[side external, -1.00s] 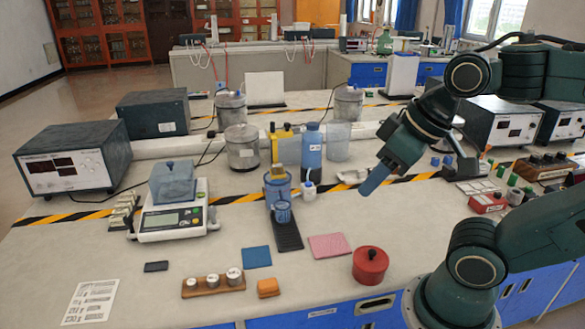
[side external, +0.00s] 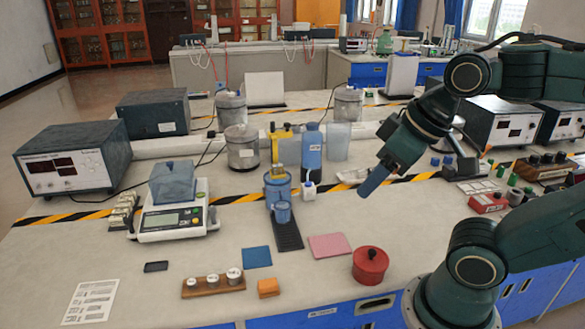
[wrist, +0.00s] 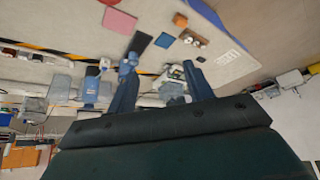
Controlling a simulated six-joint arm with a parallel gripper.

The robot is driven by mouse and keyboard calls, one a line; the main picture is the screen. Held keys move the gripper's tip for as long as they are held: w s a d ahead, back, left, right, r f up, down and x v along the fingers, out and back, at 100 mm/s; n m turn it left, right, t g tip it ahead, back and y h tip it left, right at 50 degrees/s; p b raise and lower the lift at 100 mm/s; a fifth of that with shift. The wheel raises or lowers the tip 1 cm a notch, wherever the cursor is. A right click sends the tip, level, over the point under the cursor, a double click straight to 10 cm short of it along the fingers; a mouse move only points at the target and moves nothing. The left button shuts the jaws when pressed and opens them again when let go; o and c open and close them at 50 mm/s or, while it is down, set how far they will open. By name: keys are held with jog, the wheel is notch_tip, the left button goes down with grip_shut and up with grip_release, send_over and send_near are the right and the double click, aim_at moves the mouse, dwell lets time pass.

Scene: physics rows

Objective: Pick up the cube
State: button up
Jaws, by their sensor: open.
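A small orange block (side external: 268,288), the most cube-like loose thing, lies on the bench near the front edge, right of a wooden weight holder. It also shows near the top of the wrist view (wrist: 180,19). A grey-blue box (side external: 172,184) sits on the white balance. My gripper (side external: 373,181) hangs above the bench on the right, well up and to the right of the orange block, with nothing between its jaws. In the wrist view its two fingers (wrist: 160,88) stand apart. The side view shows the fingers nearly overlapping.
A red lidded pot (side external: 370,266), a pink pad (side external: 328,246) and a blue pad (side external: 257,257) lie near the orange block. The wooden weight holder (side external: 213,286) is close on its left. A blue bottle (side external: 311,152) and a beaker stand behind.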

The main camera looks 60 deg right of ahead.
dwell(0.3)
jog(key=w+d+r+n+g, duration=0.1)
jog(key=w+r+n, duration=0.2)
jog(key=w, duration=0.2)
jog(key=w+d+r+n, duration=0.2)
jog(key=w+r+n, duration=0.1)
jog(key=w+n, duration=0.15)
jog(key=n+g, duration=0.5)
jog(key=n, duration=1.5)
send_over(278, 165)
notch_tip(278, 165, down, 10)
jog(key=shift+f+m, duration=0.15)
jog(key=shift+m, duration=0.1)
jog(key=shift+f, duration=0.1)
jog(key=shift+f, duration=4.2)
